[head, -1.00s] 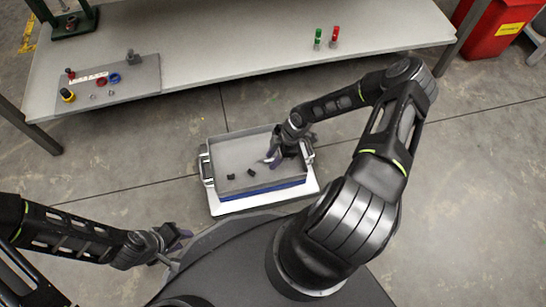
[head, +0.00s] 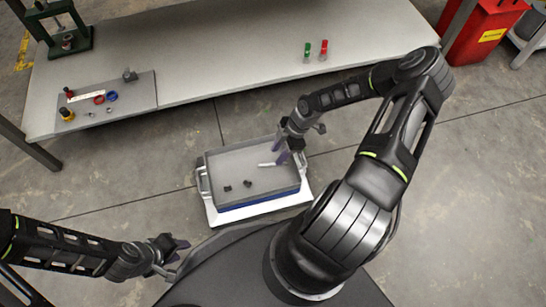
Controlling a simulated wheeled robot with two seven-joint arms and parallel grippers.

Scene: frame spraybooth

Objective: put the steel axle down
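The steel axle (head: 266,164) is a short, light rod inside the grey tray (head: 225,158), in its right half. It appears to lie on the tray's floor. My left gripper (head: 177,250) is at the lower left, open and empty, away from the tray.
Two small dark parts (head: 238,185) lie in the tray, left of the axle. The tray sits on a white and blue base on the floor. A grey workbench (head: 230,60) behind holds a mat of small parts (head: 135,103) and red and green items (head: 315,50).

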